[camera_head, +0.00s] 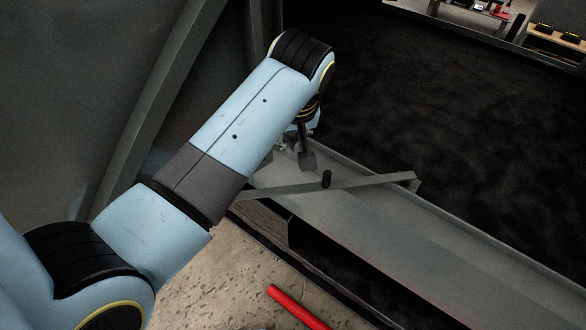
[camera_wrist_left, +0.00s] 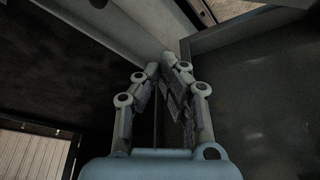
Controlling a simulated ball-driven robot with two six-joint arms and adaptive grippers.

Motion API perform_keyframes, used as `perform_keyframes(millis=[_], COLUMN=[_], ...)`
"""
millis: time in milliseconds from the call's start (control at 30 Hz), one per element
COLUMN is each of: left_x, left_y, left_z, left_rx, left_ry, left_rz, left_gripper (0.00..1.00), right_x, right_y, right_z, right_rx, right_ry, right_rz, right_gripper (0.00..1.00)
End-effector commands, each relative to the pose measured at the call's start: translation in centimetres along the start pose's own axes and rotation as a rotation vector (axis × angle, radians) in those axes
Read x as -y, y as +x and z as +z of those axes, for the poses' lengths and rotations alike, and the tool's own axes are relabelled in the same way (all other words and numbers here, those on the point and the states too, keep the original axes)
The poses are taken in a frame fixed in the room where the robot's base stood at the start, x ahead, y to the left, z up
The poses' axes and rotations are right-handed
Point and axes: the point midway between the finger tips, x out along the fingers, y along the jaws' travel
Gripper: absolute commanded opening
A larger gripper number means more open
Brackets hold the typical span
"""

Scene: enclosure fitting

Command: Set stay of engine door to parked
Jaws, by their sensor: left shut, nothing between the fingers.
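The stay (camera_head: 375,182) looks like a thin grey bar with a black knob (camera_head: 326,179) and a short bent right end. It lies across the grey sill in the head view; its left end is hidden behind my arm. The engine door appears to be the large grey panel (camera_head: 60,110) at the left. My left gripper (camera_head: 306,160) points down just above the bar, up and left of the knob, and looks apart from it. In the left wrist view its fingertips (camera_wrist_left: 166,62) are together and hold nothing. My right gripper is out of view.
The grey sill (camera_head: 440,250) runs down to the right, beside a dark opening. A red bar (camera_head: 297,307) lies on the stony floor below. A bench (camera_head: 550,40) with small items stands at the far upper right. My left arm covers much of the middle.

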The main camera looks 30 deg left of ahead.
Motion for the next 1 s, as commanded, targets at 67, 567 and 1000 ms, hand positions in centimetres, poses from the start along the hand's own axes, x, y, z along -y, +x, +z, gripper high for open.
perform_keyframes(millis=[67,567,1000], left_x=[0.0,0.1,0.0], left_y=[0.0,7.4,8.8], left_z=[0.0,0.1,3.5], left_rx=[0.000,0.002,0.001], left_ry=[0.001,0.003,0.002], left_rz=[0.000,-0.002,0.002], left_gripper=[0.00,0.00,0.00], right_x=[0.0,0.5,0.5], right_y=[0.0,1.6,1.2], right_z=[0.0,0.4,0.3], right_rx=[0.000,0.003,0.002], right_ry=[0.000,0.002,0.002], right_rz=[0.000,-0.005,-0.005], right_gripper=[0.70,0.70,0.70])
